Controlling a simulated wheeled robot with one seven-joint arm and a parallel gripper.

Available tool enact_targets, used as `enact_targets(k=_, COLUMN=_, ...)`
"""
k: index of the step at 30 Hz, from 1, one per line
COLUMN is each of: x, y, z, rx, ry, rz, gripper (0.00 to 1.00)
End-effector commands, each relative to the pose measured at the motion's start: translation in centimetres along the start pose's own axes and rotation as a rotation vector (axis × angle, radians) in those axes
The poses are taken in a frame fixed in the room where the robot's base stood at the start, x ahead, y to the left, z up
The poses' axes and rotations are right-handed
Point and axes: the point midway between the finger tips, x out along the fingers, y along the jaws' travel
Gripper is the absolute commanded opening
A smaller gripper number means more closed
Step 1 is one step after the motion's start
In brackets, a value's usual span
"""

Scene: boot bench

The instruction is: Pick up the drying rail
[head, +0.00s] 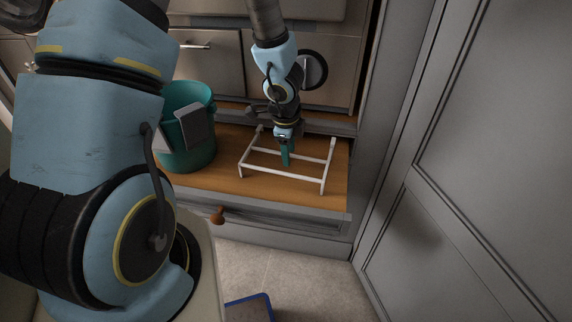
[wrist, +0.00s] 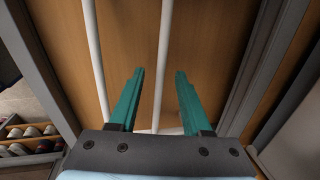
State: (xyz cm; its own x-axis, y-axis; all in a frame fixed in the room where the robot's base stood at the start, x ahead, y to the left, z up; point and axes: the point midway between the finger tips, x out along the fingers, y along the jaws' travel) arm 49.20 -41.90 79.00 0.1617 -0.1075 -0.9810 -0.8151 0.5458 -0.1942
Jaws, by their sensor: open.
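The drying rail (head: 300,178) is a white frame of thin bars on short legs. It stands on the wooden bench top, right of the teal bucket. My gripper (head: 287,160) is over the rail, pointing down, near its middle bars. In the wrist view, my gripper's teal fingers (wrist: 159,85) are apart, with one white bar of the rail (wrist: 163,50) running between them. Another white bar lies to the left, outside the fingers. I cannot tell how far the fingertips are above or around the bar. Nothing is held.
A teal bucket (head: 188,150) with a grey panel at its side stands left of the rail on the bench top (head: 215,178). A grey cabinet wall (head: 480,130) closes in the right. Shoes (wrist: 30,131) lie on a shelf at lower left.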

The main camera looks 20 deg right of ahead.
Motion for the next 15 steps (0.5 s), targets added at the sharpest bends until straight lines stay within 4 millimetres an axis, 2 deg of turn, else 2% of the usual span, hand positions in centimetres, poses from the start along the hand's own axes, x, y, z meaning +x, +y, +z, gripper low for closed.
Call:
enact_targets(k=1, x=1.07, y=0.02, z=-0.04, rx=0.000, ry=0.001, rz=0.000, gripper=0.48)
enact_targets(k=3, x=1.61, y=-0.02, z=-0.05, rx=0.000, ry=0.001, rz=0.000, gripper=0.48)
enact_targets(k=12, x=1.74, y=-0.10, z=-0.05, rx=-0.001, ry=0.001, rz=-0.002, gripper=0.48)
enact_targets(k=15, x=1.73, y=-0.09, z=-0.05, rx=-0.001, ry=0.001, rz=-0.001, gripper=0.37)
